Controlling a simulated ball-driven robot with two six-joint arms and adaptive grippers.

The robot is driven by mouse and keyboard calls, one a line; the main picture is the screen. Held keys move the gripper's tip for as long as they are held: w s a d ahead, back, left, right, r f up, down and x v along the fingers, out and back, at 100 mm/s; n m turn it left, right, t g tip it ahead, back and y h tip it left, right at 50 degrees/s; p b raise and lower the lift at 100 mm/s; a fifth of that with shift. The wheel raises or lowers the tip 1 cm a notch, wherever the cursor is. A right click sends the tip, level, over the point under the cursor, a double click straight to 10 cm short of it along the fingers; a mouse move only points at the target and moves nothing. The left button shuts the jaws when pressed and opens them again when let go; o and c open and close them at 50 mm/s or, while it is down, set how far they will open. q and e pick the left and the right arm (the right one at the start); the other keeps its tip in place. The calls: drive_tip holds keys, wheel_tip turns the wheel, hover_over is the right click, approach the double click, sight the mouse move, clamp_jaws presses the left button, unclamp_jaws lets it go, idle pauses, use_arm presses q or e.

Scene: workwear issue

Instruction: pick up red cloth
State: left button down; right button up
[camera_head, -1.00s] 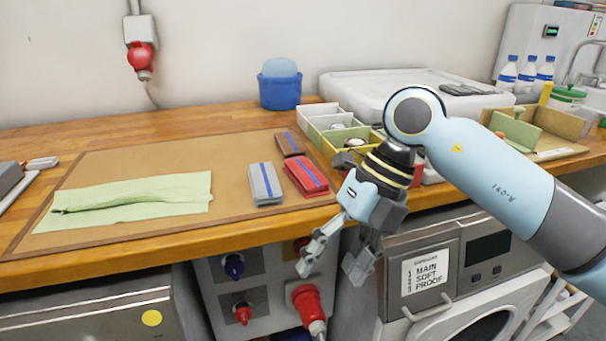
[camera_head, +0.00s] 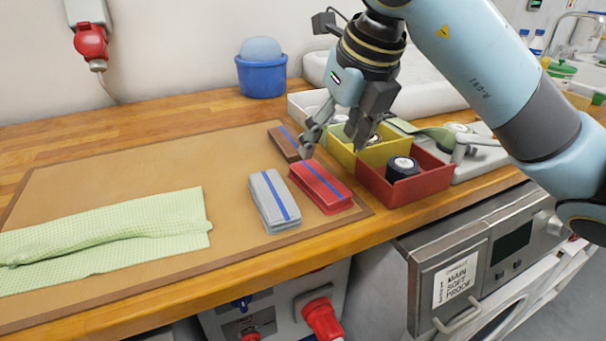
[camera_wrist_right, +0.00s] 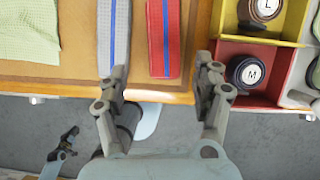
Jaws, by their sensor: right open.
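The red cloth (camera_head: 312,188), folded with a blue stripe, lies on the brown mat (camera_head: 110,170) near the table's front edge. A grey folded cloth lies to its left. My right gripper (camera_head: 333,143) is open and empty, above and just behind the red cloth in the head view. In the right wrist view, the red cloth (camera_wrist_right: 175,38) lies beyond the fingertips, roughly in line with the gap between them. What seems to be my left gripper (camera_wrist_right: 62,143) shows small at the lower left there, its jaw state unclear.
The grey cloth (camera_head: 266,203) lies close beside the red one, a brown cloth (camera_head: 281,143) behind. A red box (camera_head: 437,180) and a yellow box (camera_head: 376,155) holding dark rolls stand right. A green cloth (camera_head: 105,235) covers the mat's left. A blue bucket (camera_head: 262,78) stands at the back.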

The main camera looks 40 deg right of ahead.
sight(318, 178)
drive_tip(key=x, duration=0.4)
drive_tip(key=shift+s, duration=0.25)
drive_tip(key=shift+w+f, duration=0.2)
drive_tip(key=shift+f, duration=0.1)
drive_tip(key=x, duration=0.5)
drive_tip(key=shift+w+d, duration=0.15)
drive_tip(key=shift+w, duration=0.1)
drive_tip(key=shift+c, duration=1.4)
use_arm(q)
drive_tip(key=shift+s+f, duration=0.2)
drive_tip(key=shift+s, duration=0.35)
drive_tip(key=shift+s+f, duration=0.15)
drive_tip(key=shift+s, duration=0.4)
use_arm(e)
drive_tip(key=c, duration=0.7)
